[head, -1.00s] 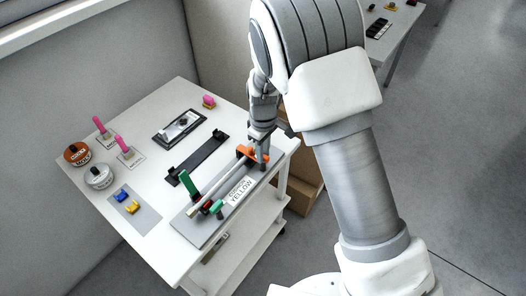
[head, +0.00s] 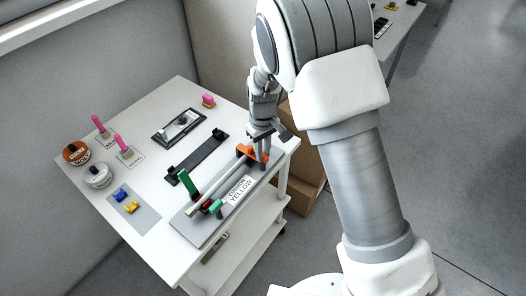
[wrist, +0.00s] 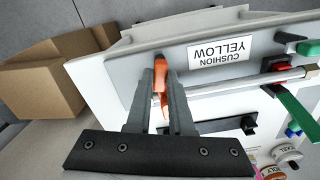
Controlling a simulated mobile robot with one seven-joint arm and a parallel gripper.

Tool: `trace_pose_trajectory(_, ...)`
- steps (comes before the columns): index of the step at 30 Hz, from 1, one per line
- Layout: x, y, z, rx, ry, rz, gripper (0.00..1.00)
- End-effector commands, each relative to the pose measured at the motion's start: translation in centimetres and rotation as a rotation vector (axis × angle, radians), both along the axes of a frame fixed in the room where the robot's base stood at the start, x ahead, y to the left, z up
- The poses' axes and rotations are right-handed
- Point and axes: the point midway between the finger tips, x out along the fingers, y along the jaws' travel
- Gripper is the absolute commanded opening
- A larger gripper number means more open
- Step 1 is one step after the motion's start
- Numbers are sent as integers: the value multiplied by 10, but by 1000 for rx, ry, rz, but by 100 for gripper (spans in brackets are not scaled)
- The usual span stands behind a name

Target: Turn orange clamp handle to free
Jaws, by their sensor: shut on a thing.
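The orange clamp handle (head: 246,151) is at the right end of the clamp fixture (head: 183,226) on the white cart top. It also shows in the wrist view (wrist: 160,82), upright between the two fingers. My gripper (head: 263,158) reaches down over it from above. In the wrist view my gripper (wrist: 161,72) is shut on the orange handle. A grey rod (head: 221,180) lies along the fixture, with a green handle (head: 189,183) standing at its far left part. A label (head: 239,190) reading "CUSHION YELLOW" lies beside the rod. The handle's lower part is partly hidden by the fingers.
A black bar (head: 204,154) and a dark framed tray (head: 181,128) lie behind the fixture. Pink-handled tools (head: 121,144) and round tins (head: 98,176) stand at the left. Cardboard boxes (head: 305,172) stand on the floor beside the cart.

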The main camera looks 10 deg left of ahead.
Motion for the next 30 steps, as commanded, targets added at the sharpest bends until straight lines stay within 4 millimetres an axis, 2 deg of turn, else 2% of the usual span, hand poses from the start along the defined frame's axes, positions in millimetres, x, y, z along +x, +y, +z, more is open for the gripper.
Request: trace_pose_trajectory(30,1,0,1,2,-1,-955,0)
